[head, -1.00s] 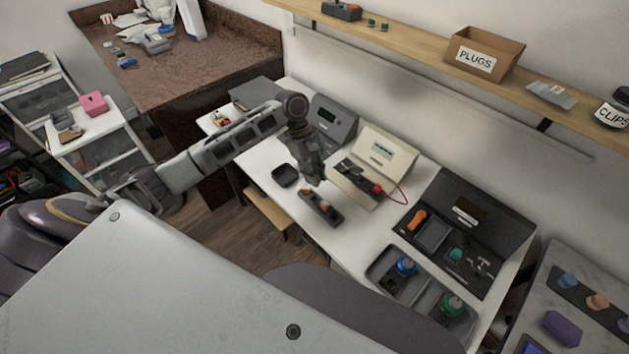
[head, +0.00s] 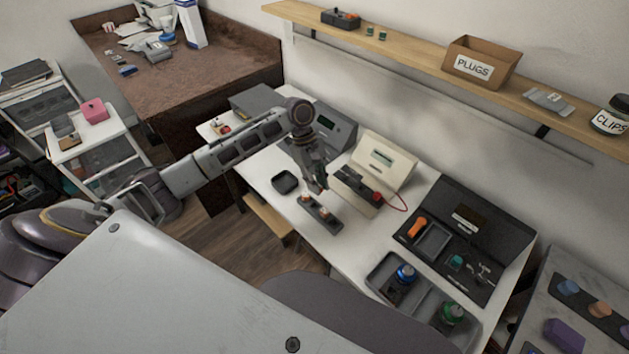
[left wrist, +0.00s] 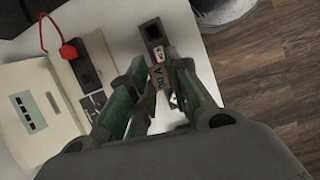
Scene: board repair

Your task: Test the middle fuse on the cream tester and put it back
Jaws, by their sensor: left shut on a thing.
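The cream tester (head: 388,158) stands on the white bench, with a black block and a red plug (head: 377,197) on a red lead at its front. It also shows in the left wrist view (left wrist: 30,92). The dark fuse holder (head: 322,217) lies in front of it, with small tan-and-white fuses in it. My left gripper (head: 322,186) is above the bench between holder and tester, shut on a small fuse. In the left wrist view a tan lettered piece (left wrist: 157,78) shows between the green-padded fingers; the fingers hide much of it. My right gripper is not in view.
A small black tray (head: 285,182) lies left of the holder. A grey device (head: 335,128) stands beside the tester. A black case (head: 480,225) and a grey tray with blue and green bottles (head: 375,278) are to the right. A wooden shelf (head: 420,62) runs above.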

